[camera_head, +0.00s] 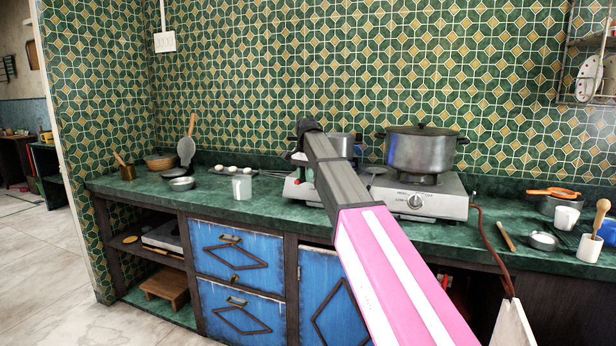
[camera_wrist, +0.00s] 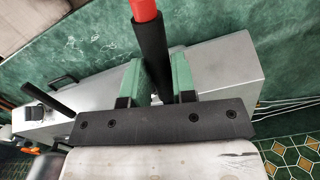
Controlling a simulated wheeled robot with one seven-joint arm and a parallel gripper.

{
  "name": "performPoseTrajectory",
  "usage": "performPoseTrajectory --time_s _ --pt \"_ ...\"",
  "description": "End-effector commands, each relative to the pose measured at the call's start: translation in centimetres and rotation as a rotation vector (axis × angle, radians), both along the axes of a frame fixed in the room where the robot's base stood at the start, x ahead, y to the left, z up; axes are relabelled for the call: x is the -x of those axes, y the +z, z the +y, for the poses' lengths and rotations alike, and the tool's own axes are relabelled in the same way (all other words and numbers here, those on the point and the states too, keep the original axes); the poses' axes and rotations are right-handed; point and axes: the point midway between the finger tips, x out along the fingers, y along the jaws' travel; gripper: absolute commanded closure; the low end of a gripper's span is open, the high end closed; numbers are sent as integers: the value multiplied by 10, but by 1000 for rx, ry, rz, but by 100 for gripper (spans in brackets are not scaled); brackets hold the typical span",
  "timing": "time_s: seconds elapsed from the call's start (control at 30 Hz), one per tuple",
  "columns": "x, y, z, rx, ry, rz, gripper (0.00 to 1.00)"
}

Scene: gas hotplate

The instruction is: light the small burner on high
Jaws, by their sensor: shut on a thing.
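The grey gas hotplate (camera_head: 450,203) stands on the green counter. A front knob (camera_head: 414,201) with markings around it shows on its right part. My arm crosses in front of its left part (camera_head: 290,190) and hides any knob there. My gripper (camera_head: 297,170) is at that left part. In the wrist view, the green fingers of my gripper (camera_wrist: 157,82) are shut on a black rod (camera_wrist: 152,48) with a red end (camera_wrist: 144,8). The rod's lower end is hidden behind the gripper. The grey metal body (camera_wrist: 225,75) lies behind the fingers. No flame shows.
A large lidded pot (camera_head: 420,150) sits on the right part, and a smaller pot (camera_head: 342,144) stands behind my arm. A white mug (camera_head: 242,187) is left of the hotplate. A brown hose (camera_head: 487,240) hangs at right. Clear counter (camera_head: 212,203) lies left of the mug.

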Motion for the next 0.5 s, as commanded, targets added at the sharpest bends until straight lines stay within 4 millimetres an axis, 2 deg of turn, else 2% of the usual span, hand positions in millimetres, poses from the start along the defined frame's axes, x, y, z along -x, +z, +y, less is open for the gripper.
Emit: performPoseTrajectory --time_s 0.03,0.5 --pt "10 0 4 0 2 0 100" --pt "72 6 42 -1 2 -1 100"
